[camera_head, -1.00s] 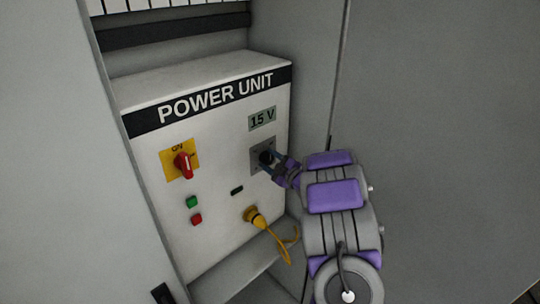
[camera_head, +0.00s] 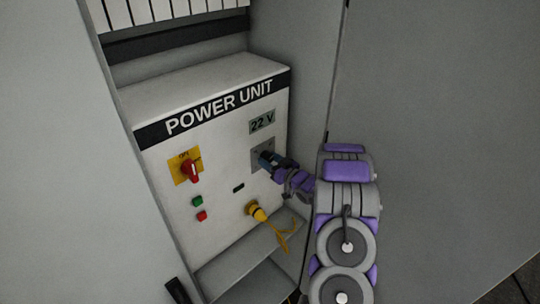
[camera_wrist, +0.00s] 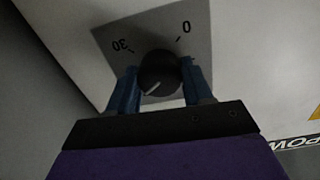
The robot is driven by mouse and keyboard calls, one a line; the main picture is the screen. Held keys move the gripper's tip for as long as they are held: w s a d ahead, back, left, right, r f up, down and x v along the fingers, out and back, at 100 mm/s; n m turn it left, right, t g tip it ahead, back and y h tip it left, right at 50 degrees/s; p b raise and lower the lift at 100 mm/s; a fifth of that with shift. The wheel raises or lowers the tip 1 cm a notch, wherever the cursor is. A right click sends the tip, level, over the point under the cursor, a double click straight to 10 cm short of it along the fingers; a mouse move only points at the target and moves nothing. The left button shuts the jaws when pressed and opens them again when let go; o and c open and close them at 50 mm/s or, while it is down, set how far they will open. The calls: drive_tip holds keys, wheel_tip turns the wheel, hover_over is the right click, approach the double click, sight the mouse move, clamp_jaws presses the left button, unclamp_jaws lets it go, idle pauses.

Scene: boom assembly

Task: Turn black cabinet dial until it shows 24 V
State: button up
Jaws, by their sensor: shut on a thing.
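The black dial (camera_wrist: 158,74) sits on a grey square plate (camera_wrist: 188,32) on the front of the white power unit. The plate carries the marks 0 and 30 in the wrist view. My gripper (camera_wrist: 160,88) is shut on the dial, with one blue finger on each side of it. In the head view my gripper (camera_head: 270,160) covers the dial, and part of the plate (camera_head: 257,150) shows beside it. The display (camera_head: 262,122) above the dial reads 22 V.
The power unit (camera_head: 225,180) stands inside a grey cabinet. A red switch (camera_head: 191,171) on a yellow plate, a green button (camera_head: 197,202) and a red button (camera_head: 202,216) are left of the dial. A yellow plug (camera_head: 257,212) with a cable is below. Cabinet walls stand close on both sides.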

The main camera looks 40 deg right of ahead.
drive_tip(key=m+p, duration=0.3)
drive_tip(key=m, duration=0.1)
idle(0.5)
drive_tip(key=o, duration=1)
drive_tip(key=shift+w+d, duration=0.1)
drive_tip(key=shift+d, duration=0.15)
drive_tip(key=shift+o, duration=0.2)
drive_tip(key=shift+s+a, duration=0.1)
drive_tip(key=shift+s, duration=0.1)
drive_tip(key=shift+s, duration=0.25)
drive_tip(key=s+d+b, duration=0.1)
drive_tip(key=s+b, duration=0.2)
drive_tip(key=s, duration=1.3)
drive_tip(key=shift+s, duration=0.3)
